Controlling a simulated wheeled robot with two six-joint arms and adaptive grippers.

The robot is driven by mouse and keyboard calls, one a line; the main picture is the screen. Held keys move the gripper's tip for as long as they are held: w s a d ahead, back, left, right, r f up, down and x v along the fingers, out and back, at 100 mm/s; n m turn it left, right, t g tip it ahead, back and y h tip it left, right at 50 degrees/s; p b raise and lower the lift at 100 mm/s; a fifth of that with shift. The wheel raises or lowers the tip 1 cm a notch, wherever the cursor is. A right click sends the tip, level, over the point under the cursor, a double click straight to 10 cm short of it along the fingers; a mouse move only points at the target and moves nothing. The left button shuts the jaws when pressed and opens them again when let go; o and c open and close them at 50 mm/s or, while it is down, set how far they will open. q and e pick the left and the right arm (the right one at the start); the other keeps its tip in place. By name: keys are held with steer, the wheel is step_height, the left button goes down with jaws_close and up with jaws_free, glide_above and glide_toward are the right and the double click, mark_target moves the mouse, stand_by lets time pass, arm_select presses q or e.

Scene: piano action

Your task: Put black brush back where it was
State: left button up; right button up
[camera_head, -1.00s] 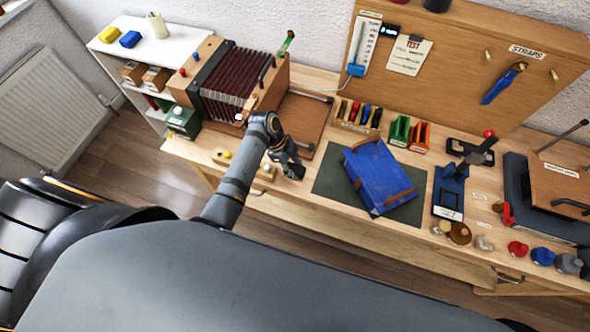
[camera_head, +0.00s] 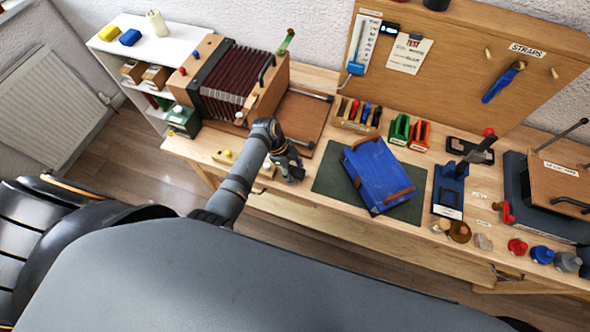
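I cannot make out a black brush with certainty in the head view. My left gripper (camera_head: 293,175) is over the front of the workbench (camera_head: 325,210), just left of the dark green mat (camera_head: 330,182). Its fingers are dark and small, so I cannot tell whether they are open or shut, or whether they hold anything. My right gripper is not in view.
A blue box-like piece with brown edges (camera_head: 378,172) lies on the mat. An accordion (camera_head: 232,85) stands behind my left arm.

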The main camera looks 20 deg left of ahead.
arm_select(q)
steer(key=shift+r, duration=0.25)
steer(key=shift+a+r, duration=0.2)
steer(key=shift+r, duration=0.1)
steer(key=b+v, duration=0.1)
steer(key=v, duration=0.4)
steer(key=shift+a+r, duration=0.15)
steer(key=shift+r, duration=0.6)
